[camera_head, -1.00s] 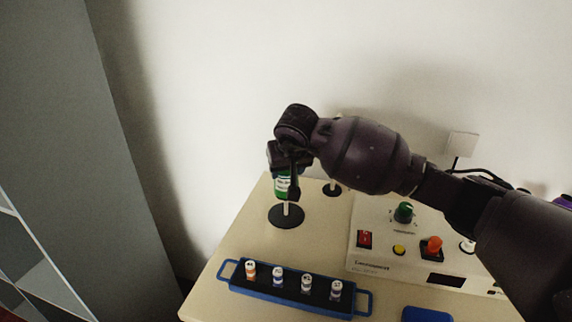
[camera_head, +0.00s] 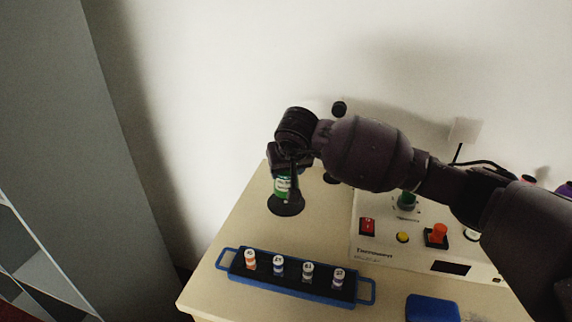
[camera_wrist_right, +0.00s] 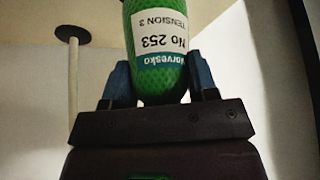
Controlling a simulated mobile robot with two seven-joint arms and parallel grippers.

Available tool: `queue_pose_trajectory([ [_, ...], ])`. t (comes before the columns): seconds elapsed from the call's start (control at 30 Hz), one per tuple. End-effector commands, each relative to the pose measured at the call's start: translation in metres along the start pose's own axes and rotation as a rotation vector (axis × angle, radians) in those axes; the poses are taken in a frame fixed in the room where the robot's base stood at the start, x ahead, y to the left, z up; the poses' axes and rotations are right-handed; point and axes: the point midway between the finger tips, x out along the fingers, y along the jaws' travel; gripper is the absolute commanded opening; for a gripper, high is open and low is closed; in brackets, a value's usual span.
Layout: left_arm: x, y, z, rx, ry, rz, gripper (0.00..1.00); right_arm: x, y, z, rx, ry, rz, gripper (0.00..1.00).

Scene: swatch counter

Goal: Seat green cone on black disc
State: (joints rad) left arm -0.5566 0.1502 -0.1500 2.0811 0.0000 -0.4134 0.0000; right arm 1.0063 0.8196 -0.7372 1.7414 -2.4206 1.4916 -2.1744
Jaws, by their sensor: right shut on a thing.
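The green cone (camera_head: 282,187) is a green thread cone with a white label. My right gripper (camera_head: 287,166) is shut on it and holds it over the black disc (camera_head: 286,208) near the back left of the counter. In the head view the cone's lower end overlaps the disc. I cannot tell whether it touches the disc, and the disc's post is mostly hidden. In the right wrist view the cone (camera_wrist_right: 158,62) sits between the two blue-grey fingers (camera_wrist_right: 160,85). My left gripper is not in view.
A second black disc (camera_wrist_right: 72,34) with a pale post (camera_wrist_right: 73,85) stands nearby. A blue tray (camera_head: 365,292) with several small spools lies in front. A control box (camera_head: 375,254) with knobs and buttons stands right, a blue pad (camera_head: 432,308) before it.

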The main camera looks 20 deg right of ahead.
Motion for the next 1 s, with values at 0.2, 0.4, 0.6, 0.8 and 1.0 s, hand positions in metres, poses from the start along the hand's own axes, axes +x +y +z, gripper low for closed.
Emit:
queue_pose_trajectory([
  [0.2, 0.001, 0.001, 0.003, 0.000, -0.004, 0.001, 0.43, 0.009, 0.000, 0.005, 0.000, 0.000, 0.000, 0.27],
  [0.4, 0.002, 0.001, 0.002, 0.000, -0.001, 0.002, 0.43, 0.015, -0.001, 0.009, 0.000, 0.000, -0.001, 0.27],
  [0.6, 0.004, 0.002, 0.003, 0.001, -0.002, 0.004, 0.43, 0.020, 0.000, 0.011, 0.000, 0.000, 0.000, 0.27],
  [0.8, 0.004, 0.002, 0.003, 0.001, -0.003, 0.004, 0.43, 0.021, 0.000, 0.012, 0.000, 0.001, 0.000, 0.27],
  [1.0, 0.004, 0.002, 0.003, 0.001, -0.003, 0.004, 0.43, 0.021, 0.000, 0.012, 0.000, 0.001, -0.001, 0.27],
])
